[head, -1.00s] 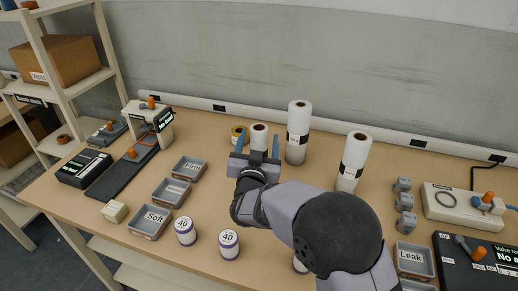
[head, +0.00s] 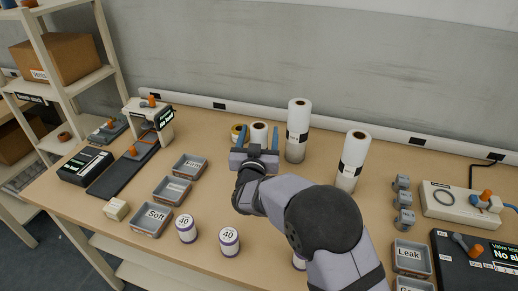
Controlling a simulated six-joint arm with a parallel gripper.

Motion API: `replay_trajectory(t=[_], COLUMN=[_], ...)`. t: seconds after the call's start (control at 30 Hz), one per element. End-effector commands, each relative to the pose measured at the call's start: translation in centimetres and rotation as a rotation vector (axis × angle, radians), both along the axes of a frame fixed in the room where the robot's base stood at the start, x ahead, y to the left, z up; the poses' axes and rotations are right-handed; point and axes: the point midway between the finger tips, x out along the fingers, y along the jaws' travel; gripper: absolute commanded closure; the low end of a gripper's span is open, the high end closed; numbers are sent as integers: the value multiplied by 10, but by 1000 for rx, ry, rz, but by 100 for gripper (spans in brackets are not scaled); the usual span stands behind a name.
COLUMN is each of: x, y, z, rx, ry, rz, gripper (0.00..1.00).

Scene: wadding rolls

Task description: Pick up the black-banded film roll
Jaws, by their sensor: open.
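My gripper (head: 257,132) has its two blue fingers apart. They stand to the left and right of a short white roll (head: 259,128), whose lower part is hidden by the gripper body. I cannot tell whether the fingers touch it or whether it carries a band. A tall white roll (head: 298,112) with a dark-marked label stands upright to the right of the gripper. Another tall white roll (head: 356,143) with a black band or label stands further right. A yellowish roll (head: 237,130) shows partly behind the left finger.
Grey trays (head: 172,190) line the left, with a black device (head: 86,166) and a press-like stand (head: 150,118) beyond. Small labelled rolls (head: 229,241) stand near the front. Grey blocks (head: 403,200) and a white valve box (head: 455,205) are at right. A white rail (head: 190,101) runs behind.

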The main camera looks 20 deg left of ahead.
Motion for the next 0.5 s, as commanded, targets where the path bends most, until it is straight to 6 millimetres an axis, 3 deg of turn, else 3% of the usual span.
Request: replay_trajectory(t=[0.3,0.5], x=[33,40], y=[8,9], z=[-3,-4], rx=[1,0], ry=[1,1], rz=[-1,0], gripper=[36,36])
